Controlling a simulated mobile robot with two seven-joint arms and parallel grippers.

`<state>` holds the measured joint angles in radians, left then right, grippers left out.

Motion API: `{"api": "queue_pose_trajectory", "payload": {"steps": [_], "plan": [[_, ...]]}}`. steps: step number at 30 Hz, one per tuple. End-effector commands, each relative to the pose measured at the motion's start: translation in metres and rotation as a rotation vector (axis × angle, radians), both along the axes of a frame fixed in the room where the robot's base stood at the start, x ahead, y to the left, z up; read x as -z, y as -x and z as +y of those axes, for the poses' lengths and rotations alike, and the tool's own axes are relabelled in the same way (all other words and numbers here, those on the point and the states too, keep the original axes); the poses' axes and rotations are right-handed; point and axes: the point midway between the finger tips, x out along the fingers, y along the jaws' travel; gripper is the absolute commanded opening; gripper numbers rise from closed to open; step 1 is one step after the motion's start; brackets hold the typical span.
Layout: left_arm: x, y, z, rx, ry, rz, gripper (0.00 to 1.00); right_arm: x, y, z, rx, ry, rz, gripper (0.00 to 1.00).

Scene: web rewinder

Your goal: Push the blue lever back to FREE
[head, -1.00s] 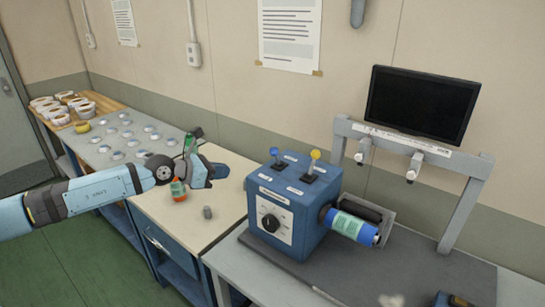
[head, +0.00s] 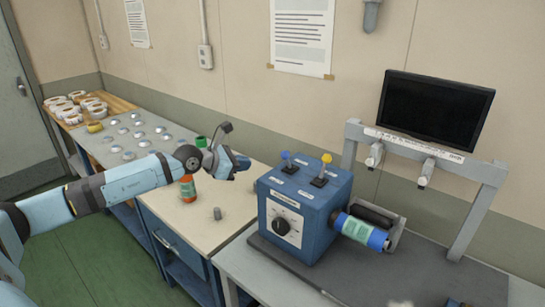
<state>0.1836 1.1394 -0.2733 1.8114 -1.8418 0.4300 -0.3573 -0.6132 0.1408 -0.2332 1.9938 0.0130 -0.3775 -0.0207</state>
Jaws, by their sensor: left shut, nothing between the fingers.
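The blue lever (head: 286,156) stands on the left of the top face of a blue control box (head: 318,222). Its knob leans slightly away from its base; the small labels by it are too small to read. A yellow-knobbed lever (head: 326,159) stands to its right on the same face. My left gripper (head: 243,164) is shut and empty, over the beige table to the left of the blue lever, with a clear gap between them. My right gripper is not in view.
A blue roll (head: 360,231) sticks out from the box's right side. A monitor (head: 436,107) and grey frame (head: 469,216) stand behind right. An orange bottle (head: 188,189) and small grey cylinder (head: 217,213) stand on the beige table (head: 190,222) below my left arm.

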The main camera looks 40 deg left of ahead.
Motion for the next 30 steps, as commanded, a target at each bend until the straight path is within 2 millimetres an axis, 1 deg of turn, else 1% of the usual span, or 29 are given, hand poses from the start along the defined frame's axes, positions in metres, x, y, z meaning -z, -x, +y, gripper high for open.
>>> {"api": "queue_pose_trajectory", "payload": {"steps": [1, 2, 9, 12, 15, 21, 30], "plan": [[-0.001, -0.009, -0.004, -0.001, 0.006, -0.004, 0.0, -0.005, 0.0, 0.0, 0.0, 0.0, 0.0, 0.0], [0.001, -0.014, -0.007, 0.0, 0.006, -0.003, 0.0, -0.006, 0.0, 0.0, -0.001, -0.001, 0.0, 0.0], [0.021, -0.056, -0.025, 0.0, 0.005, -0.002, 0.0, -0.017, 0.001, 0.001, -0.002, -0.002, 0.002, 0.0], [0.013, -0.069, -0.033, 0.002, 0.002, -0.003, 0.0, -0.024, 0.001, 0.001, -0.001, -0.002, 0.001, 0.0], [0.01, -0.078, -0.038, 0.001, 0.002, -0.001, 0.0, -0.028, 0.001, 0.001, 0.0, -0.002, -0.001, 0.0], [0.008, -0.086, -0.043, 0.001, 0.001, -0.001, 0.0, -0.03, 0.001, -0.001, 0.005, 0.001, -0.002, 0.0], [0.009, -0.086, -0.043, 0.001, 0.0, 0.0, 0.0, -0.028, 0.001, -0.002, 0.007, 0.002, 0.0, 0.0]]}}
